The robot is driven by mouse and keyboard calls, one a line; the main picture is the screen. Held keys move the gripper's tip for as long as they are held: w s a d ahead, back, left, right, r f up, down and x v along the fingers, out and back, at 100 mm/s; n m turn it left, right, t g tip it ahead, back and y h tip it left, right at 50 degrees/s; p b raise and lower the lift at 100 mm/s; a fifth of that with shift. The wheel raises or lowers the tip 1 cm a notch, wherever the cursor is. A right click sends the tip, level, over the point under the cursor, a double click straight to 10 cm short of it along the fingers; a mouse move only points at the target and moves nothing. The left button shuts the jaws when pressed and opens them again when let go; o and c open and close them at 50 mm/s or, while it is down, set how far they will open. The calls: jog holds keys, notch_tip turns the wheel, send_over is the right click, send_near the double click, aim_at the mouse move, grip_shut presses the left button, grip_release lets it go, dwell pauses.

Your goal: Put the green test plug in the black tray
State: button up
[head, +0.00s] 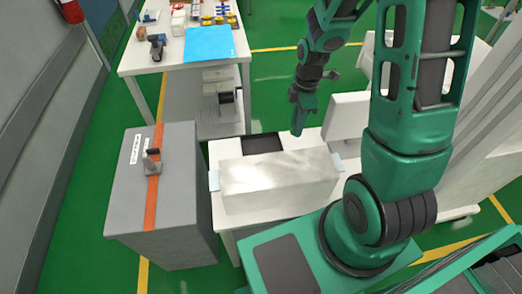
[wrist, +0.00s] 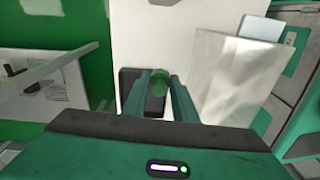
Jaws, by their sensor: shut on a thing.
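My gripper (head: 298,122) is shut on the green test plug (wrist: 159,78), whose rounded green end shows between the fingertips (wrist: 160,86) in the wrist view. The plug cannot be made out in the head view. The black tray (head: 263,143) lies flat on a white table, behind a large pale box. In the head view my gripper is to the right of the tray and above the table. In the wrist view the tray (wrist: 127,77) shows behind the fingers and plug, partly hidden by them. The plug appears held above the table.
The pale box (head: 279,182) stands on the white table in front of the tray. A grey cabinet (head: 155,195) with an orange stripe stands at the left. A back table (head: 160,62) holds a blue mat (head: 210,44) and several small items.

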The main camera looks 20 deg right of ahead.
jog(key=shift+s+f, duration=0.15)
jog(key=shift+s, duration=0.1)
jog(key=shift+w+a+f+n, duration=0.1)
jog(key=shift+a+f+n, duration=0.1)
jog(key=shift+a+n, duration=0.15)
jog(key=w+a+f, duration=0.2)
jog(key=a, duration=0.1)
jog(key=w+a+f, duration=0.1)
jog(key=a+f, duration=0.1)
jog(key=a, duration=0.1)
jog(key=w+a+f, duration=0.2)
jog(key=a, duration=0.1)
jog(key=shift+w+a+f, duration=0.2)
jog(key=shift+w+f, duration=0.1)
jog(key=shift+f, duration=1.95)
jog(key=shift+f, duration=0.15)
jog(key=o, duration=1)
